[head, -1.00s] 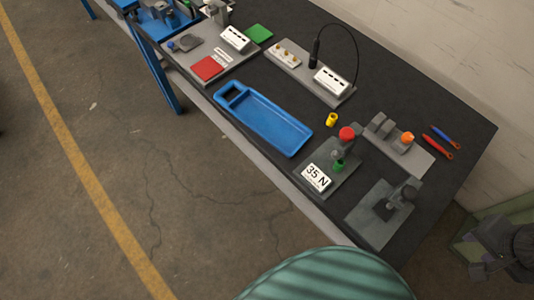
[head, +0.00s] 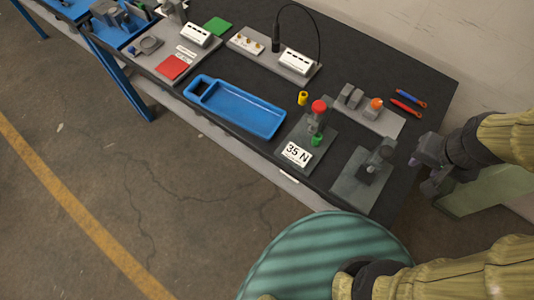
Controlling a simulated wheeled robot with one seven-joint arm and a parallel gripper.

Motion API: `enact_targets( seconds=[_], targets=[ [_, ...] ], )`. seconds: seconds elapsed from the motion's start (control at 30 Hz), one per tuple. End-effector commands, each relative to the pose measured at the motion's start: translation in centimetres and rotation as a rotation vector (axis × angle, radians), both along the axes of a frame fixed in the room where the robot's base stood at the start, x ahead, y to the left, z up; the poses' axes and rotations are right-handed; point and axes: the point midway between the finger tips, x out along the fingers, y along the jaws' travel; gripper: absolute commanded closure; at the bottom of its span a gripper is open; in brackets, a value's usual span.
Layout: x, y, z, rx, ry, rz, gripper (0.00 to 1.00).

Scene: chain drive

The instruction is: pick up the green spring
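The green spring (head: 317,140) is a small green cylinder. It sits upright at the small press (head: 319,118) with the red knob, beside the white "35 N" label (head: 296,153). My gripper (head: 431,186) is dark grey and hangs at the right, past the right end of the bench and well apart from the spring. Its fingers are small and dark here, and whether they are open or shut is unclear.
A yellow cylinder (head: 303,98) stands behind the press. A blue tray (head: 238,108) lies to its left. A grey block fixture (head: 368,108), red and blue tools (head: 407,106) and another grey fixture (head: 363,178) are nearby. A round green striped top (head: 300,250) is in front.

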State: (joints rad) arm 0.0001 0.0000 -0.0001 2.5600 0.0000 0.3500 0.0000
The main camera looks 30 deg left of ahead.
Motion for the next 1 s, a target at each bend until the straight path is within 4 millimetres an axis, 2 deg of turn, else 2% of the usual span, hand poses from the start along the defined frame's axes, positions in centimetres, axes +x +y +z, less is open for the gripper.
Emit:
enact_targets(
  seconds=[0.03, 0.07, 0.27, 0.67, 1.0],
  targets=[
    [0.0, 0.0, 0.0, 0.000, 0.000, 0.001, 0.52],
    [0.0, 0.1, 0.0, -0.001, 0.002, 0.005, 0.47],
    [0.4, 1.9, -1.2, -0.032, 0.058, 0.130, 0.47],
    [0.5, 10.4, -7.0, -0.278, 0.309, 0.757, 0.47],
    [-0.7, 17.4, -11.8, -0.628, 0.466, 1.286, 0.47]
  ],
)
